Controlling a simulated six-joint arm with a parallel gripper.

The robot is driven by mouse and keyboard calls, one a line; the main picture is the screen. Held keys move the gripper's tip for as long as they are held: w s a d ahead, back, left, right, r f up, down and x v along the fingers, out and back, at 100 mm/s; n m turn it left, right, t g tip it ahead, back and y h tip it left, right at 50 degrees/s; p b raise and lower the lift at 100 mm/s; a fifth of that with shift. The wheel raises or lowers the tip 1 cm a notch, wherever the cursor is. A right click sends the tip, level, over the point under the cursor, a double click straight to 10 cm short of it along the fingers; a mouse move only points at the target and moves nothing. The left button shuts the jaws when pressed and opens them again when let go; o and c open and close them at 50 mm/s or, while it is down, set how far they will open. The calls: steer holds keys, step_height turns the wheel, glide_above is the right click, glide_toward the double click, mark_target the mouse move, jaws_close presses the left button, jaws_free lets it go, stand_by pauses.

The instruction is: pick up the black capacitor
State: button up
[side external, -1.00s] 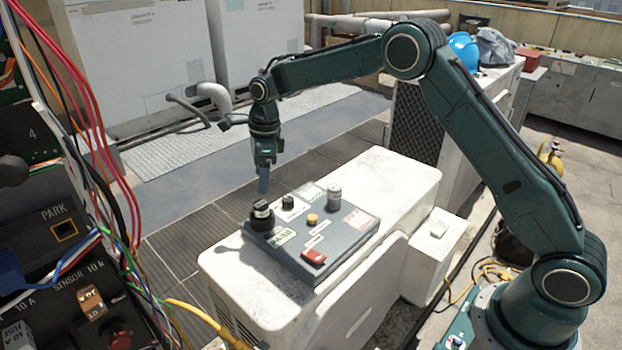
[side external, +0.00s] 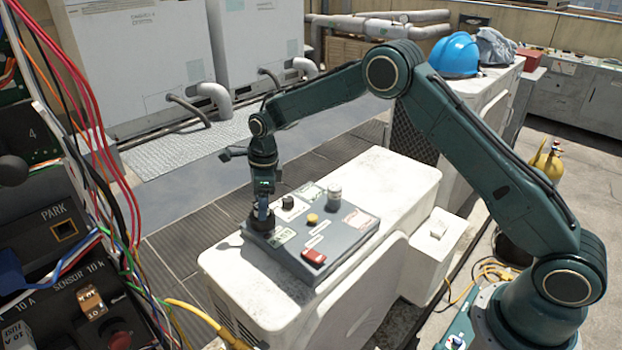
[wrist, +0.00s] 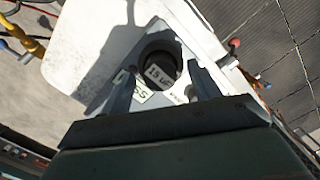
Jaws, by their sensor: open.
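The black capacitor (side external: 255,224) stands upright at the left end of a grey tray (side external: 335,249). In the wrist view the capacitor (wrist: 146,52) is a dark round can with a white label reading "15 UF" on top. My gripper (side external: 264,214) is down at the capacitor, pointing downward, and covers part of it in the side view. In the wrist view my gripper (wrist: 161,82) is open, with one finger at each side of the capacitor. I cannot tell whether the fingers touch it.
The tray also holds a small black part (side external: 288,202), a silver can (side external: 334,193), a yellow part (side external: 312,219) and a red part (side external: 314,257). It lies on a white condenser unit (side external: 385,185). Wires and a control panel (side external: 60,225) stand at the left.

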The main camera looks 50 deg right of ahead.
steer(key=shift+w+a+f, duration=0.1)
steer(key=shift+f, duration=0.6)
steer(key=c, duration=1.2)
steer(key=shift+r, duration=0.2)
step_height(320, 180, up, 20)
steer(key=shift+f, duration=0.15)
